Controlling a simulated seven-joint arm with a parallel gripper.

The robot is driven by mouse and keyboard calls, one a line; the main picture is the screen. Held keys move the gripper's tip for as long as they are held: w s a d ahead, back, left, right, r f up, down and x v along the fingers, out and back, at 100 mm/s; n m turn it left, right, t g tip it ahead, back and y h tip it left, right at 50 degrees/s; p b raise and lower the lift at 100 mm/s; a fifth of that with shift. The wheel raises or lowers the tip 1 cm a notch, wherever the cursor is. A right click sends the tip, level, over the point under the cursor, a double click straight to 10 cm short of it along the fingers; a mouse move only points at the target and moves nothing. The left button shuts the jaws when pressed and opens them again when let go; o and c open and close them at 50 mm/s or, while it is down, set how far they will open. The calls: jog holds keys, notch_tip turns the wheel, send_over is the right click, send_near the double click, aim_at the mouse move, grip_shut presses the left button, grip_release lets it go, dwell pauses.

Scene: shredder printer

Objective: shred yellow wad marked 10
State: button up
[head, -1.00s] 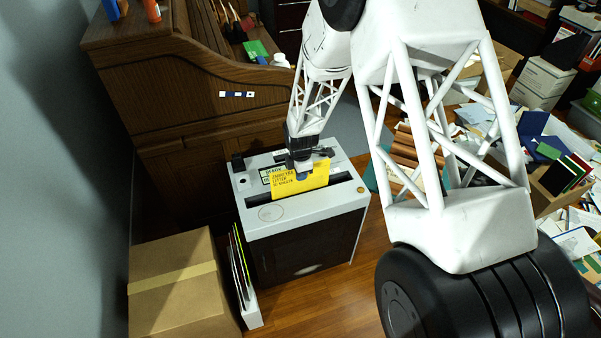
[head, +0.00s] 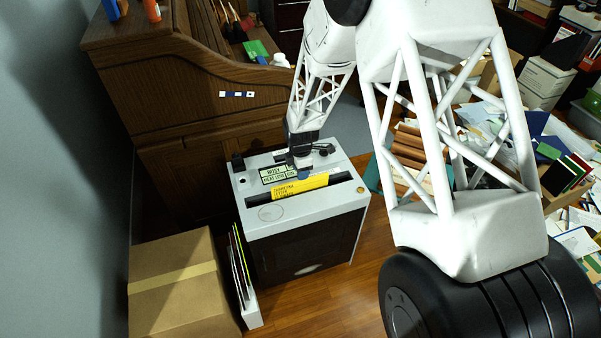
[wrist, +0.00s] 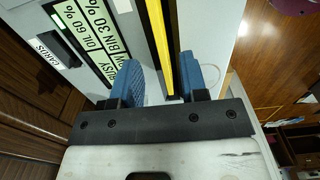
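The yellow wad (head: 300,186) sits low in the long black slot of the shredder (head: 255,222), with only its printed upper strip showing above the top. Its number is not readable. In the wrist view the yellow wad (wrist: 159,40) is a thin upright strip edge-on between my fingers. My gripper (head: 305,174) is just above the shredder top beside the wad. In the wrist view my gripper (wrist: 160,82) has its two blue fingers apart, with gaps beside the strip. The shredder display (wrist: 90,30) reads BUSY, OIL 60%, BIN 30%.
A second slot labelled CARDS (wrist: 48,48) is on the shredder top. A cardboard box (head: 172,285) and a holder with upright folders (head: 243,280) stand at the shredder's left. A wooden desk (head: 180,85) is behind.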

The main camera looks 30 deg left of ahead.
notch_tip(320, 180, up, 6)
dwell(0.5)
dwell(0.5)
jog(key=s+d+r+m+t, duration=0.1)
jog(key=s+d+r+m, duration=0.2)
jog(key=d+r+m, duration=0.75)
jog(key=s+d+r+m, duration=0.3)
jog(key=d+r, duration=1.2)
jog(key=d, duration=0.5)
jog(key=s+d+r+m, duration=0.4)
jog(key=s+d+m, duration=0.3)
jog(key=s+d, duration=0.3)
jog(key=s+d+r+m+t, duration=0.1)
jog(key=s+d+r+m, duration=0.3)
jog(key=s+d, duration=0.6)
jog(key=s+m, duration=0.2)
jog(key=s, duration=0.2)
jog(key=shift+s+d+m+t, duration=0.3)
jog(key=shift+s+d+m, duration=0.05)
jog(key=shift+s+d, duration=0.05)
